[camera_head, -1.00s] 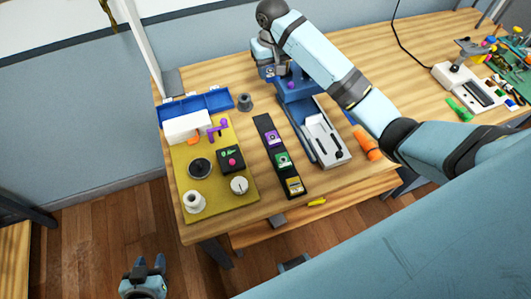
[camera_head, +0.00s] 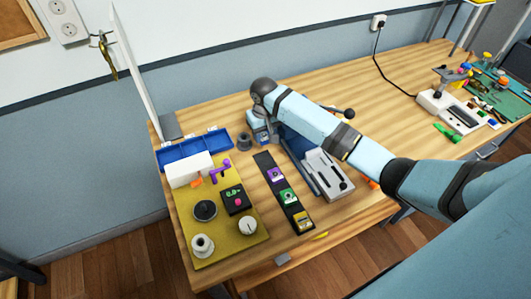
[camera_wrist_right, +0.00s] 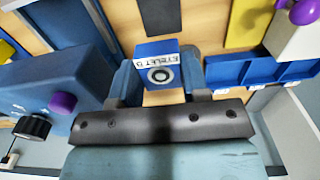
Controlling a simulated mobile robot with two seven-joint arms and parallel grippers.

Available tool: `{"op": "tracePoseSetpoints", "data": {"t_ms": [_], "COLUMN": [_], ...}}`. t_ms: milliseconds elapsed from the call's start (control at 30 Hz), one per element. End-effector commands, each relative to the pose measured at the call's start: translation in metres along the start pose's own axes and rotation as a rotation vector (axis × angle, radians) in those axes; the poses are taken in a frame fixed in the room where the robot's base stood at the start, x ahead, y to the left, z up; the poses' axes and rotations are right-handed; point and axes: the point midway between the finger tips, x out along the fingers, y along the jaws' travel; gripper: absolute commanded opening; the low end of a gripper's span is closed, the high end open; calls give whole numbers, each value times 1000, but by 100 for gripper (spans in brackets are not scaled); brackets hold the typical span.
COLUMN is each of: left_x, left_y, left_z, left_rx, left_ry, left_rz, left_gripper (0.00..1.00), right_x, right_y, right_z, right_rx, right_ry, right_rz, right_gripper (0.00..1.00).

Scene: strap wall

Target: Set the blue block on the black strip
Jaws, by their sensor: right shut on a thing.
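The blue block (camera_head: 261,139) has a white label with a dark ring, which shows clearly in the right wrist view (camera_wrist_right: 160,50). My right gripper (camera_wrist_right: 157,82) is shut on it, one finger on each side. In the head view the gripper (camera_head: 264,128) is partly hidden by its own arm, and the block is just beyond the far end of the black strip. The black strip (camera_head: 264,160) lies on the table with a purple, a green and a yellow block on it in a row; its far end is bare. My left gripper is out of view.
Left of the strip is a yellow board (camera_head: 228,249) with knobs and small parts. A blue tray (camera_head: 195,148) and a small grey cylinder (camera_head: 243,141) stand behind. A blue and grey fixture (camera_head: 325,172) stands close on the strip's right, partly under my arm.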

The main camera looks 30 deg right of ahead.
Motion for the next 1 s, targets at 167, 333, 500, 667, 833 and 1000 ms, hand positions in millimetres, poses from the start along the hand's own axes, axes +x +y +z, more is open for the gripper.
{"op": "tracePoseSetpoints", "data": {"t_ms": [167,333,500,667,833,1000], "left_x": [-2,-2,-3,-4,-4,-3], "left_y": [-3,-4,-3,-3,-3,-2], "left_z": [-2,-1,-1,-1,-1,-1], "left_rx": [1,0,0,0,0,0], "left_ry": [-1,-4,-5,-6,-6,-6], "left_rz": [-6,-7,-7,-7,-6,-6], "left_gripper": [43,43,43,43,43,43], "right_x": [41,59,73,95,99,100], "right_y": [0,0,0,-1,0,0], "right_z": [0,0,0,0,0,0], "right_rx": [0,0,-1,0,-1,0], "right_ry": [-2,1,0,0,2,1], "right_rz": [-1,0,0,0,0,0], "right_gripper": [9,9,9,9,9,9]}}
